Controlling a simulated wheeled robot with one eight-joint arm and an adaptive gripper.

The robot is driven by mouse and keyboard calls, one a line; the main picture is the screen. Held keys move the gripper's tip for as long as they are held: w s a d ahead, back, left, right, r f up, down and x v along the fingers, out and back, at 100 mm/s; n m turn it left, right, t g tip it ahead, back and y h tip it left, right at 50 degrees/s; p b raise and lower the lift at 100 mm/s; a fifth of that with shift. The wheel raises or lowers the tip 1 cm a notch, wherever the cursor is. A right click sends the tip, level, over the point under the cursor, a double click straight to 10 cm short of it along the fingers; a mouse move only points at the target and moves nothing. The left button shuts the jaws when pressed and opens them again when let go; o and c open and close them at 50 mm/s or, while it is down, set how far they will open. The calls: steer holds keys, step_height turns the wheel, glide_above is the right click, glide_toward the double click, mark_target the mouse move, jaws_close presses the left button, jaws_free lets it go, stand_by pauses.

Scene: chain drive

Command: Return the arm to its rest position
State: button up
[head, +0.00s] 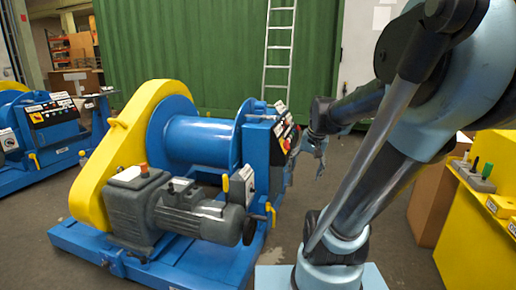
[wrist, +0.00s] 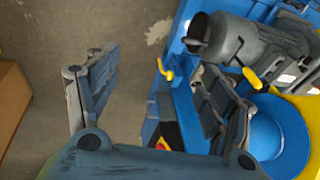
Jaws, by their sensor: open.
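My arm reaches out from the right in the head view. My gripper (head: 307,156) is at its far end, beside the control panel (head: 284,132) of the blue winch. In the wrist view my gripper (wrist: 160,65) has its two fingers spread wide with nothing held between them. The right finger overlaps the blue frame of the winch in the picture; whether they touch cannot be told. The winch has a yellow chain guard (head: 112,160), a blue drum (head: 200,140) and a grey motor (head: 195,212).
A yellow console (head: 484,230) and a cardboard box (head: 432,200) stand at the right. A second blue machine (head: 45,130) is at the left. A ladder (head: 279,50) leans on the green container (head: 190,45). Bare floor (wrist: 135,25) shows between my fingers.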

steer(key=s+d+f+n, duration=0.1)
steer(key=s+f, duration=0.3)
steer(key=s, duration=0.3)
steer(key=s+f+n+h, duration=0.1)
steer(key=s+f+n, duration=0.1)
steer(key=s+f, duration=0.3)
steer(key=shift+s+d+n+g, duration=0.3)
steer(key=shift+s+d+g, duration=0.1)
steer(key=shift+s, duration=0.5)
steer(key=shift+w+f, duration=0.15)
steer(key=shift+w, duration=0.3)
